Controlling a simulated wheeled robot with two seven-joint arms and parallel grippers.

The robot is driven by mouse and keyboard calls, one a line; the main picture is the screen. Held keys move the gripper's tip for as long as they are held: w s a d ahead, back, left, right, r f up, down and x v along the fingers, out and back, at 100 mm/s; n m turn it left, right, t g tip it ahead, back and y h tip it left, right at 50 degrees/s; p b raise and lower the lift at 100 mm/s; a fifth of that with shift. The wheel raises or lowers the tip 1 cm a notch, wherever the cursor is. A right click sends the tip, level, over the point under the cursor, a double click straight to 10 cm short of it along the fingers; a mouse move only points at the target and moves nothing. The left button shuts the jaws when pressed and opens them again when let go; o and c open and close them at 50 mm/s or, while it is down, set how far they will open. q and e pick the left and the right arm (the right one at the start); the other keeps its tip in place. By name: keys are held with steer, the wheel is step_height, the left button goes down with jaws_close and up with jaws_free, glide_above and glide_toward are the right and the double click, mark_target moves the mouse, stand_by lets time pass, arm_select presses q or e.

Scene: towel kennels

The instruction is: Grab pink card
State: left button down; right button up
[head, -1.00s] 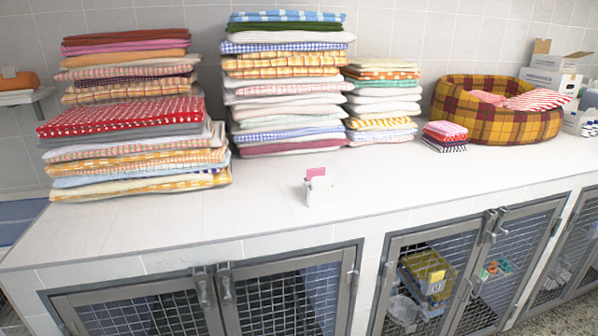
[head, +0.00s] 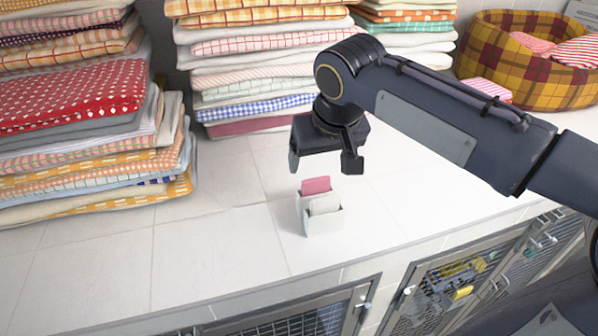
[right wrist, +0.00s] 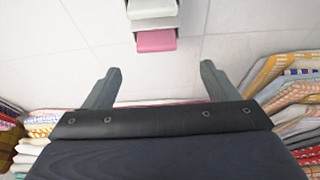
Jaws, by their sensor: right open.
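The pink card (head: 316,185) stands upright in the rear of a small white holder (head: 324,223) on the white counter. A pale grey-white card (head: 324,204) stands in front of it. In the right wrist view the pink card (right wrist: 156,41) shows near the top, beyond and between the fingertips. My right gripper (head: 324,168) is open and empty, above and just behind the holder, apart from the card. Its two fingers also show in the right wrist view (right wrist: 160,78). My left gripper is not in view.
Folded towel stacks stand at the left (head: 80,150) and at the back middle (head: 250,75). A plaid pet bed (head: 525,65) sits at the back right. Mesh kennel doors (head: 450,285) lie below the counter's front edge. The counter around the holder is clear.

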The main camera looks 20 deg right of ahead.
mark_target(317, 180)
steer(key=x, duration=0.7)
steer(key=shift+d+f, duration=0.2)
steer(key=shift+f, duration=0.1)
steer(key=shift+c, duration=0.3)
steer(key=c, duration=1.2)
